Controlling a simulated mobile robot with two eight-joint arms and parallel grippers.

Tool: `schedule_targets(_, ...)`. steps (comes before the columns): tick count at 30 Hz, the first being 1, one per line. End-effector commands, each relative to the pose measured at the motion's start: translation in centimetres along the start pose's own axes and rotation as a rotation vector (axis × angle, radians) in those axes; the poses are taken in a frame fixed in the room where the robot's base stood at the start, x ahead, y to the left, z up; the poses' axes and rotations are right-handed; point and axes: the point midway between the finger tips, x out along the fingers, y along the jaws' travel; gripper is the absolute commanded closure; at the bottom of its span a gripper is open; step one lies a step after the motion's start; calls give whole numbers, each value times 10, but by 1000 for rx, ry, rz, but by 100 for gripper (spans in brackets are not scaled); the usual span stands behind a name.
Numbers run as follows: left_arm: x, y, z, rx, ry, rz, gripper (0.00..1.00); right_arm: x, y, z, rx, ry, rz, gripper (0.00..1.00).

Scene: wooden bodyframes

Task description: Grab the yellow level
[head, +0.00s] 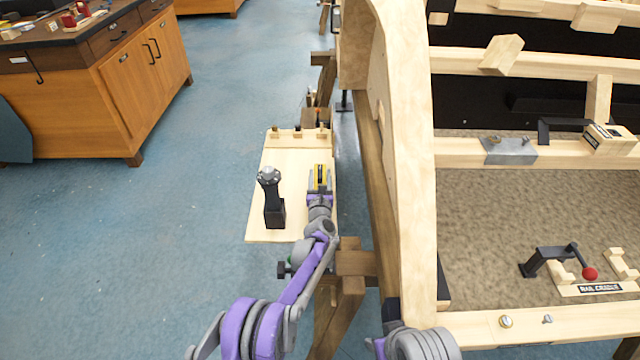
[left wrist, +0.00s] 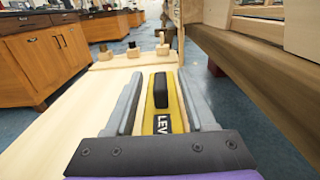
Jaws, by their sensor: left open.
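The yellow level (head: 320,175) lies on a pale wooden board (head: 290,160) beside the large wooden frame. In the left wrist view the level (left wrist: 176,108) shows a black grip on top and a dark label reading "LEV". My left gripper (head: 319,180) is open, its two grey fingers one on each side of the level. In the left wrist view the fingers of this gripper (left wrist: 160,100) stand apart from the level with small gaps. The level's near end is hidden by the gripper body. My right gripper does not show; only part of that arm is at the bottom.
A black upright handle (head: 272,200) with a grey knob stands on the board left of my gripper. Wooden pegs (head: 298,131) line the board's far edge. The curved wooden frame (head: 405,180) rises close on the right. Open blue floor lies left, before a wooden cabinet (head: 130,80).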

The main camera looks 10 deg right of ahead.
Motion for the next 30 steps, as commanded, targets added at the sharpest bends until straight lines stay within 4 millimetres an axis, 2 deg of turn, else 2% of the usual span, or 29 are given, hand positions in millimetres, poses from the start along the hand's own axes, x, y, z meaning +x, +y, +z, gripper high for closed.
schedule_targets(2,0,0,0,0,0,0,45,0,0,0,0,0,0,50)
schedule_targets(9,0,0,0,0,0,0,86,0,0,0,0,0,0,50)
schedule_targets(12,0,0,0,0,0,0,100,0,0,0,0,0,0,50)
schedule_targets(30,0,0,0,0,0,0,100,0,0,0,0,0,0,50)
